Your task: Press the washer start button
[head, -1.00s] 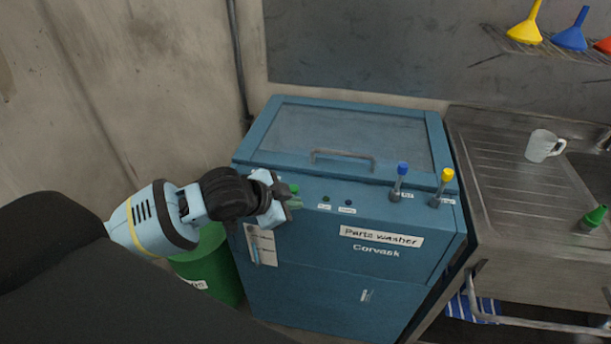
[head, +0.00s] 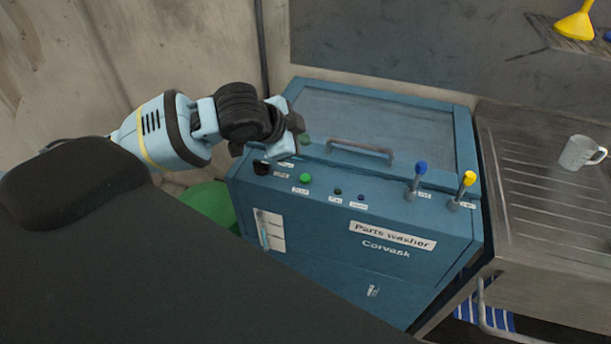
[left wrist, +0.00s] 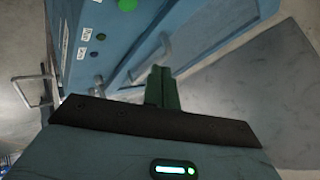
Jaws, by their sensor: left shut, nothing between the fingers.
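The blue parts washer (head: 330,225) stands in the middle of the head view with its lid down. Its green start button (head: 305,178) sits on the sloped control panel, above a small label, and is uncovered. The button also shows at the top edge of the left wrist view (left wrist: 127,5). My left gripper (head: 303,139) is shut and empty. It is above and behind the button in the head view, near the lid's front left corner, apart from the button. Its closed fingers show in the left wrist view (left wrist: 161,88). My right gripper is not in view.
A black knob (head: 260,167) is left of the button; two small lamps (head: 349,194) are right. A blue-topped lever (head: 418,180) and a yellow-topped lever (head: 462,190) stand farther right. The lid handle (head: 360,150) is behind. A sink drainboard (head: 535,190) holds a mug (head: 582,153).

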